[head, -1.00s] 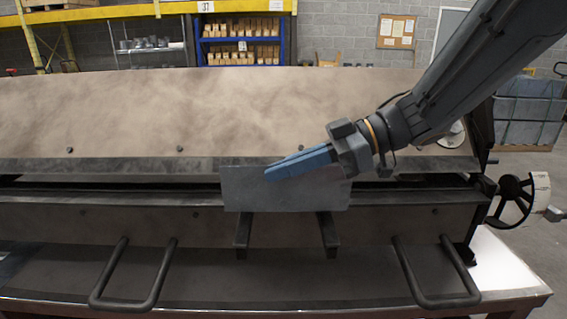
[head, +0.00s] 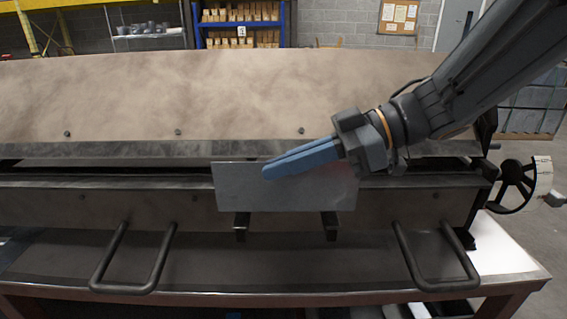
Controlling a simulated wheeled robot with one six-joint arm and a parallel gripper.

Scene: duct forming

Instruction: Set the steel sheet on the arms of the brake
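The steel sheet (head: 235,190) is a flat grey rectangle in front of the brake (head: 120,205), at the middle of the head view. My gripper (head: 268,173) comes in from the upper right. Its blue fingers lie close together against the sheet and appear shut on it. The two short dark arms of the brake, the left one (head: 241,226) and the right one (head: 329,226), show below the sheet's lower edge. The sheet hides their back parts. I cannot tell whether the sheet touches the arms or hangs above them.
Two bent bar handles, left (head: 155,275) and right (head: 415,268), stick out in front of the brake. A handwheel (head: 515,185) stands at its right end. The bench (head: 500,262) has a bare pale patch at right. Shelves stand behind.

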